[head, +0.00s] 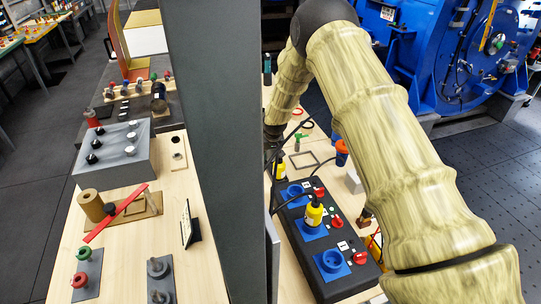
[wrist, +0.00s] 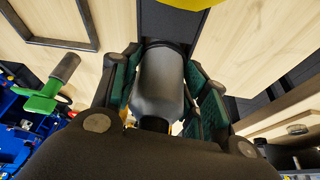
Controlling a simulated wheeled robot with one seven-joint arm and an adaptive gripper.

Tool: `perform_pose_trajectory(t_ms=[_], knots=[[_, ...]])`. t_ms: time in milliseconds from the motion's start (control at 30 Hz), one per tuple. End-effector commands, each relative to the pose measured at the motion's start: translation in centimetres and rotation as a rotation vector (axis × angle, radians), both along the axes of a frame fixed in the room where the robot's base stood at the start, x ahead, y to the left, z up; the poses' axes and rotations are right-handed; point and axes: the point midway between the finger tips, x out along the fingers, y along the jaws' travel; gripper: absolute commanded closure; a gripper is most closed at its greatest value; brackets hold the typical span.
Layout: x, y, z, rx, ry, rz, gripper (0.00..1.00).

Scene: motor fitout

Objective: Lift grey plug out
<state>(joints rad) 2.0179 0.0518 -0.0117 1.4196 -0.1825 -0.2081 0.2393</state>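The grey plug (wrist: 161,85) is a smooth grey cylinder in the middle of the wrist view. My gripper (wrist: 165,92) has its green-padded fingers on both sides of it, and the pads appear to touch it. A dark strip (wrist: 168,20) lies beyond the plug's far end. I cannot tell whether the plug is still seated, since its far end is hidden. In the head view only a dark part of my gripper (head: 273,132) shows beside the grey column, and the grey plug is hidden there.
A black box (head: 325,240) with blue sockets, red knobs and a yellow plug (head: 314,212) stands on the right bench. A square frame (head: 303,158) and a green-handled part (wrist: 45,98) lie near my gripper. A tall grey column (head: 212,150) splits the head view.

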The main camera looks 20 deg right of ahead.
Motion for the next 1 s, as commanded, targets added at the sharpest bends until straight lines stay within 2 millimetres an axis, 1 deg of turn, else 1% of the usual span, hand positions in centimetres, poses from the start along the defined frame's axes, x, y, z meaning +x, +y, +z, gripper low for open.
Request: perform_pose_trajectory(t_ms=[33,100,467,567,667,767,1000], knots=[[0.0,0.0,-0.1,0.0,0.001,0.0,0.75],[-0.1,0.0,-0.1,0.0,0.001,0.0,0.85],[-0.1,0.0,-0.2,-0.001,0.003,0.0,0.86],[-0.1,0.0,0.1,-0.001,0.003,0.0,0.86],[-0.1,0.0,0.8,0.0,0.003,-0.001,0.86],[0.0,0.0,2.1,0.0,0.0,-0.001,0.86],[0.0,0.0,5.9,0.0,-0.001,0.0,0.86]])
